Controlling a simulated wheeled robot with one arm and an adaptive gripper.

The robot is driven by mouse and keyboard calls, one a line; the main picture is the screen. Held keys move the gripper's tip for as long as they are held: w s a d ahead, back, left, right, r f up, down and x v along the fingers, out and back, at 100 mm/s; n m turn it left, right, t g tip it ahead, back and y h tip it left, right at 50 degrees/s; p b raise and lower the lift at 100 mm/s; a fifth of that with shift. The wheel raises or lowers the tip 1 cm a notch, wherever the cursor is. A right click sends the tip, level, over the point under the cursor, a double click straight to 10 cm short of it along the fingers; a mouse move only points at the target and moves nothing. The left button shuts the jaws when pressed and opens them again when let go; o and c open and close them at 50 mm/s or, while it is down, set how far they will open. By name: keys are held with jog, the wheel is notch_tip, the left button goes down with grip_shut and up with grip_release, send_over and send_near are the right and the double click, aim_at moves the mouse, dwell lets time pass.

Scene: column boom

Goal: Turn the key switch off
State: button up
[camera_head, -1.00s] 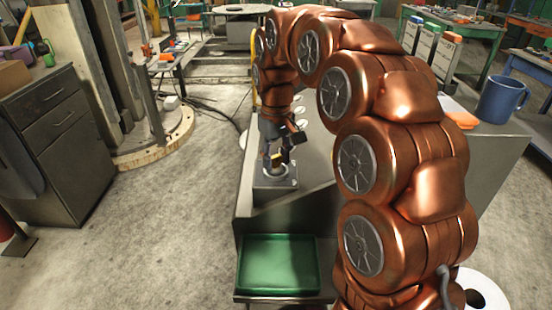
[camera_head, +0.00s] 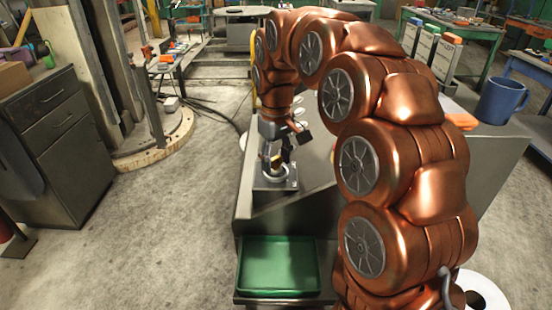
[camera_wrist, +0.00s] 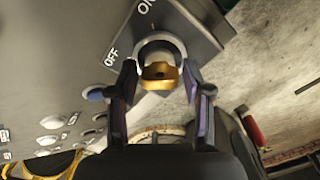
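The key switch (camera_head: 277,177) is a grey box on the near end of the grey console. In the wrist view its plate (camera_wrist: 185,22) is tilted, with OFF at the left and ON near the top edge. A gold key (camera_wrist: 160,74) sits in a pale round collar (camera_wrist: 160,46). My gripper (camera_wrist: 160,72) is at the key, with one fingertip close on each side of it. I cannot tell whether both fingertips touch it. In the head view my gripper (camera_head: 276,162) points down over the switch and partly hides the key.
The console (camera_head: 315,160) carries several round buttons, including a blue one (camera_wrist: 95,95). A green tray (camera_head: 278,265) lies below its near end. A blue mug (camera_head: 502,100) stands to the right. A grey cabinet (camera_head: 55,135) stands left, with clear floor between.

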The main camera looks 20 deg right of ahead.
aim_at(276, 158)
jog(key=shift+o, duration=0.9)
notch_tip(276, 158, up, 10)
jog(key=shift+w+r, duration=0.1)
jog(key=shift+r, duration=0.9)
